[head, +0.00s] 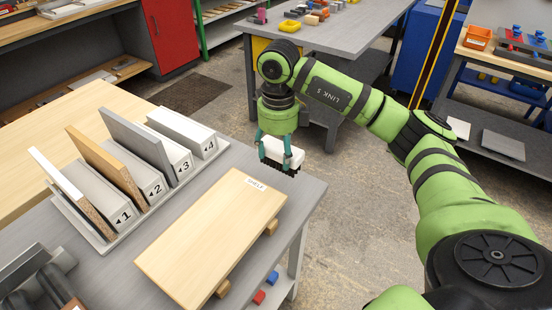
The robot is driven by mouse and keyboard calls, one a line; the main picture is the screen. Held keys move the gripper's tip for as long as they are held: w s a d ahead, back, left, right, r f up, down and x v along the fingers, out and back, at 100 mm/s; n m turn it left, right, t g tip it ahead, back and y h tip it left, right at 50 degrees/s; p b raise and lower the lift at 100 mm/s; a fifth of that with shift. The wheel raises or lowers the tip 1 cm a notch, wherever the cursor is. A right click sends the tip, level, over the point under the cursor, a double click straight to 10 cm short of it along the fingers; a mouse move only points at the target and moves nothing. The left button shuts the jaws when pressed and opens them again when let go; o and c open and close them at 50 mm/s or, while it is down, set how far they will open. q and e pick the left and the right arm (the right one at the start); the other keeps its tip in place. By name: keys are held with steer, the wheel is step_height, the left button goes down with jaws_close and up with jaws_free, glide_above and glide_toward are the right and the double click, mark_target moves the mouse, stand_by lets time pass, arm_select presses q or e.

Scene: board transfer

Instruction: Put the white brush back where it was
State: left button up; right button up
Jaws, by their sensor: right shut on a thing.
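My right gripper (280,158) hangs at the end of the green arm, just past the far right corner of the grey table. It is shut on the white brush (285,150), which has a white body and dark bristles pointing down. The brush is held in the air, apart from the light wooden shelf (205,235) labelled "SHELF". The place where the brush was before cannot be told from this picture. My left gripper is not in view.
A rack with blocks numbered 1 to 4 (125,214) stands on the grey table (100,270), holding a white-faced board (70,190), a wooden board (103,165) and a grey board (135,138).

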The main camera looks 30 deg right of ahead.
mark_target(276, 168)
steer(key=shift+w+a+f, duration=0.1)
steer(key=shift+w+f, duration=0.1)
steer(key=shift+w, duration=0.05)
steer(key=shift+f, duration=0.35)
step_height(276, 168, down, 3)
steer(key=shift+f+p, duration=0.1)
steer(key=shift+p, duration=0.45)
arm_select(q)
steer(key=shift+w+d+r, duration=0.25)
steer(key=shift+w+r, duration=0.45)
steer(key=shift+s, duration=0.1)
arm_select(e)
steer(key=shift+f, duration=0.2)
steer(key=o, duration=1)
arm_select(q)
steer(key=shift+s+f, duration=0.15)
arm_select(e)
steer(key=shift+r, duration=0.1)
